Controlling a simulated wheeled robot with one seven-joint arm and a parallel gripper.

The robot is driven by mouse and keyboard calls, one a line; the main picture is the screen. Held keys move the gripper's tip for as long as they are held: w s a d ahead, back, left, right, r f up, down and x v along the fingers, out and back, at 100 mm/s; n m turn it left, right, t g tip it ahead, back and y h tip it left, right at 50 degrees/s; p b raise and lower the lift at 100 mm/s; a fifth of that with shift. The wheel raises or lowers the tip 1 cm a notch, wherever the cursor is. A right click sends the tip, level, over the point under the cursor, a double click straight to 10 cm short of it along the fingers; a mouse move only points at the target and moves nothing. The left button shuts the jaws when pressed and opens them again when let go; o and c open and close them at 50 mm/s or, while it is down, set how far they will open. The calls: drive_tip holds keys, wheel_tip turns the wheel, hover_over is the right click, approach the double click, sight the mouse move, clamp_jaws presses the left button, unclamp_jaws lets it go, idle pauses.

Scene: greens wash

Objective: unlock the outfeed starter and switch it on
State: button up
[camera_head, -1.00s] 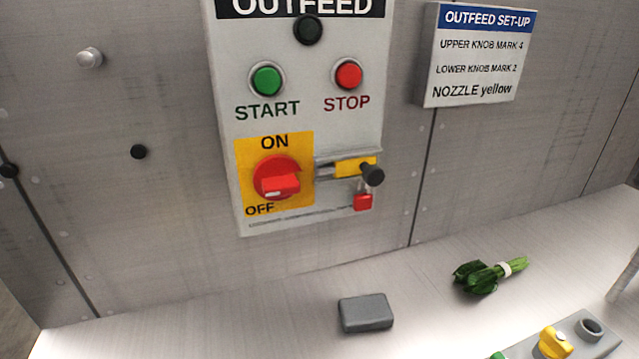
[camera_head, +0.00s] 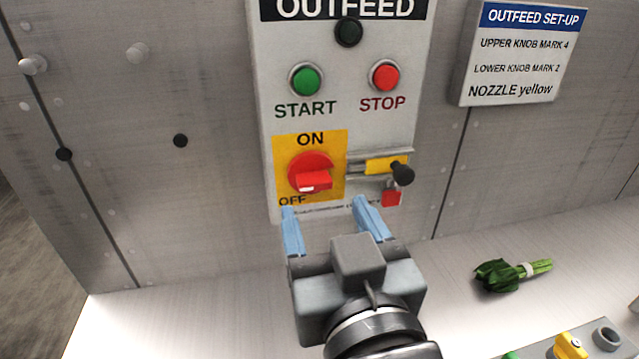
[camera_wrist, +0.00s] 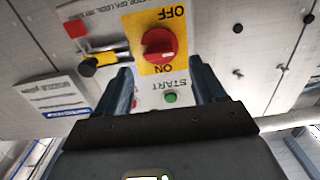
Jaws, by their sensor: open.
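The outfeed starter panel (camera_head: 345,115) is on the metal wall. Its red rotary switch (camera_head: 311,174) sits on a yellow plate, the white-marked end of its handle low, toward OFF; it also shows in the wrist view (camera_wrist: 160,45). Right of it is a yellow slide (camera_head: 381,166) with a black knob (camera_head: 402,174). A red padlock (camera_head: 391,198) hangs beneath, by the knob; it also shows in the wrist view (camera_wrist: 75,29). My gripper (camera_head: 327,207) is open and empty, in front of the panel's lower edge, below the switch. In the wrist view the switch lies between its fingers.
The green START button (camera_head: 305,79) and red STOP button (camera_head: 384,75) are above the switch. A set-up sign (camera_head: 522,52) is at right. A bundle of greens (camera_head: 510,274) lies on the metal counter (camera_head: 455,300).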

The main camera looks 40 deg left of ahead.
sight(316, 189)
drive_tip(key=p+x, duration=0.1)
drive_tip(key=x, duration=0.4)
drive_tip(key=shift+w+a, duration=0.3)
drive_tip(key=c, duration=1.1)
